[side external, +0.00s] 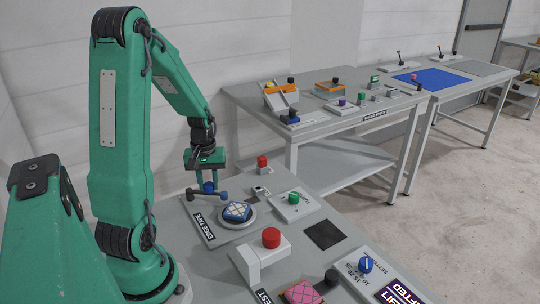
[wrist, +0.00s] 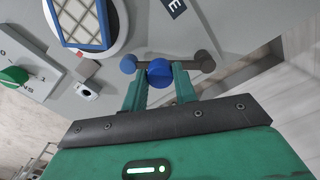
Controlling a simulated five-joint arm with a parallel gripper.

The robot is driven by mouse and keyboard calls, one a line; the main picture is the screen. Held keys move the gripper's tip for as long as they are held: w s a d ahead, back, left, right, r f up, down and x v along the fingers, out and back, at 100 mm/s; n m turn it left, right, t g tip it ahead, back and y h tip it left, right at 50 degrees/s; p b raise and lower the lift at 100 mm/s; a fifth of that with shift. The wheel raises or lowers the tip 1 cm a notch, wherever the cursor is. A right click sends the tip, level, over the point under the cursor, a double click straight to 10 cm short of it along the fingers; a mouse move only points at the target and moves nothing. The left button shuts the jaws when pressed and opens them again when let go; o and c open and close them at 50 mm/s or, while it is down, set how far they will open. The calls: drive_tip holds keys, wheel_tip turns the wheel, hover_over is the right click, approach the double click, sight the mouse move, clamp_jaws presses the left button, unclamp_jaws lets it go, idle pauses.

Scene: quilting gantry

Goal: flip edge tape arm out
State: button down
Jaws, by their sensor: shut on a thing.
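The edge tape arm (side external: 216,195) is a short bar on the grey bench, beside the EDGE TAPE label (side external: 209,231). It has dark rounded ends in the side view. The wrist view shows a blue end at left and a dark grey end (wrist: 206,62) at right. A blue knob (side external: 208,187) stands on the bar, and it also shows in the wrist view (wrist: 159,73). My gripper (side external: 207,181) is shut on this knob from above, with one green finger on each side in the wrist view (wrist: 159,85). I cannot tell which end is the pivot.
A blue-framed quilted block (side external: 236,211) sits on a white round plate (side external: 239,223) close to the bar. A red button (side external: 262,161), a green knob (side external: 293,198) and a red-topped post (side external: 271,238) stand nearby. A dark square (side external: 323,235) lies flat at right.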

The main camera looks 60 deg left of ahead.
drive_tip(key=a+n, duration=0.1)
drive_tip(key=n, duration=0.1)
drive_tip(key=w+a+n, duration=0.1)
drive_tip(key=n, duration=0.1)
drive_tip(key=shift+w+a, duration=0.1)
drive_tip(key=shift+w+a+n, duration=0.1)
drive_tip(key=shift+a+n, duration=0.4)
drive_tip(key=shift+n, duration=0.45)
drive_tip(key=shift+w+a+n, duration=0.1)
drive_tip(key=shift+a+n, duration=0.4)
drive_tip(key=shift+n, duration=0.45)
drive_tip(key=shift+a, duration=0.1)
drive_tip(key=c, duration=1.1)
unclamp_jaws()
drive_tip(key=shift+r, duration=0.1)
wheel_tip(320, 180, up, 8)
